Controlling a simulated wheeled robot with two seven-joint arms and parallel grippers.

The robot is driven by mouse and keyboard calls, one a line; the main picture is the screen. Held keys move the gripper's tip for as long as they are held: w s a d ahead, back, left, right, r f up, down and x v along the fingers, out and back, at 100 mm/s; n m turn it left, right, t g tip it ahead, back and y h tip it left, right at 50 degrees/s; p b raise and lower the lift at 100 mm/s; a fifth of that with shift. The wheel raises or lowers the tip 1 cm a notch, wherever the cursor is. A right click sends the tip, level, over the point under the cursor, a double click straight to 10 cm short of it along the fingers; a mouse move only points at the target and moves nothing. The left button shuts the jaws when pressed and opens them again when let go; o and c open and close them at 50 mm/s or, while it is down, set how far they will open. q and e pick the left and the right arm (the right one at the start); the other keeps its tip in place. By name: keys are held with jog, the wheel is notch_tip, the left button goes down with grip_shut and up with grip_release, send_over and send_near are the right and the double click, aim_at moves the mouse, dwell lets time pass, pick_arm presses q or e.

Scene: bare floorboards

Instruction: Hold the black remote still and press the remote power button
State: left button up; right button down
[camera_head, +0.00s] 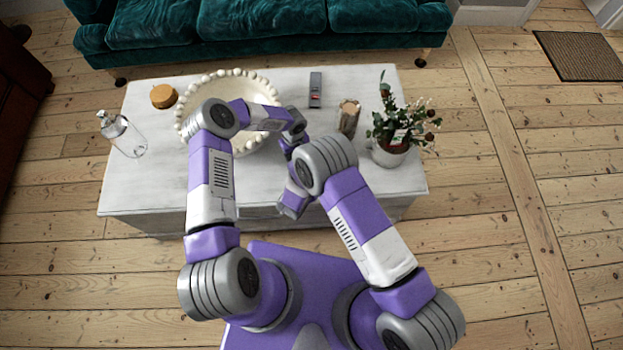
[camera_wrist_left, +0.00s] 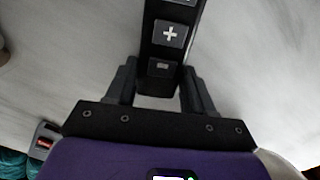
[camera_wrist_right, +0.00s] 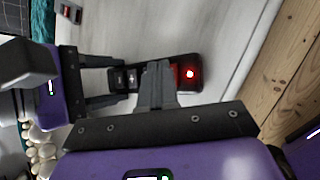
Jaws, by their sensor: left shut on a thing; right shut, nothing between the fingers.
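The black remote (camera_wrist_right: 190,88) shows in the right wrist view with a glowing red button (camera_wrist_right: 190,73) near one end. My left gripper (camera_wrist_right: 115,80) is shut on the remote's other end, one finger on each side. The left wrist view shows the remote (camera_wrist_left: 151,52) with a plus button between my left gripper's fingers (camera_wrist_left: 157,80). My right gripper (camera_wrist_right: 157,67) is shut and empty, its fingertips over the remote beside the red button. I cannot tell whether they touch it. In the head view my arms hide this remote and the fingertips.
A white table (camera_head: 245,193) holds a beaded bowl (camera_head: 190,90), a second grey remote (camera_head: 315,90), a candle (camera_head: 348,117), a potted plant (camera_head: 390,155), a glass dispenser (camera_head: 127,138) and a round wooden piece (camera_head: 163,96). A green sofa (camera_head: 260,25) stands behind.

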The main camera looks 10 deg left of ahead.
dwell(0.5)
jog(key=shift+r, duration=0.75)
jog(key=shift+r, duration=2.55)
pick_arm(q)
jog(key=o, duration=1.2)
notch_tip(320, 180, up, 12)
